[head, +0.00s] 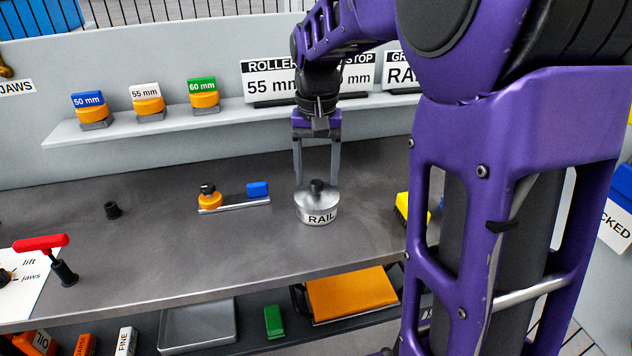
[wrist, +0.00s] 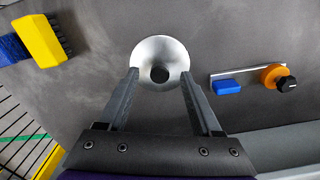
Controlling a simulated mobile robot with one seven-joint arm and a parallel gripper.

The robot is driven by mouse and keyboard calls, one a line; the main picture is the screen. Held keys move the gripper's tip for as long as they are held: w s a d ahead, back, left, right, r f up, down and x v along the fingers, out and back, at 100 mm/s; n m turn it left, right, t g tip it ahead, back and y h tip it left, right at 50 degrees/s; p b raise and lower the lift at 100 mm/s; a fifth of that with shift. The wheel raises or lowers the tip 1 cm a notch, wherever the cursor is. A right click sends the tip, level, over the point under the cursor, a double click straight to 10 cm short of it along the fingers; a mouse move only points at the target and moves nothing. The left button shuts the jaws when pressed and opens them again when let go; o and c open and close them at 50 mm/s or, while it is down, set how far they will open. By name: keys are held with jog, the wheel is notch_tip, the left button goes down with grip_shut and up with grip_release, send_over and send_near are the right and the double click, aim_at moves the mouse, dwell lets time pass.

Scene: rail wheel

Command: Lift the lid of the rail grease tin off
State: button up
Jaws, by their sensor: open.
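The rail grease tin (head: 318,215) stands upright on the grey bench, a short silver tin with a white label reading RAIL. Its silver domed lid (head: 305,199) sits on top, with a black knob (head: 317,187) in the middle. In the wrist view the lid (wrist: 160,50) shows as a round silver disc with the dark knob (wrist: 160,74) near its centre. My gripper (head: 317,184) is open and points down over the lid, its fingers apart on either side of the knob. The gripper also shows in the wrist view (wrist: 160,74). I cannot tell whether the fingertips touch the lid.
A rail piece with an orange roller and blue block (head: 235,205) lies left of the tin. A yellow block (head: 402,208) is to the right. A shelf (head: 230,116) runs behind. Bench around the tin is clear.

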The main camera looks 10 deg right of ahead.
jog(key=shift+f, duration=0.95)
grip_shut()
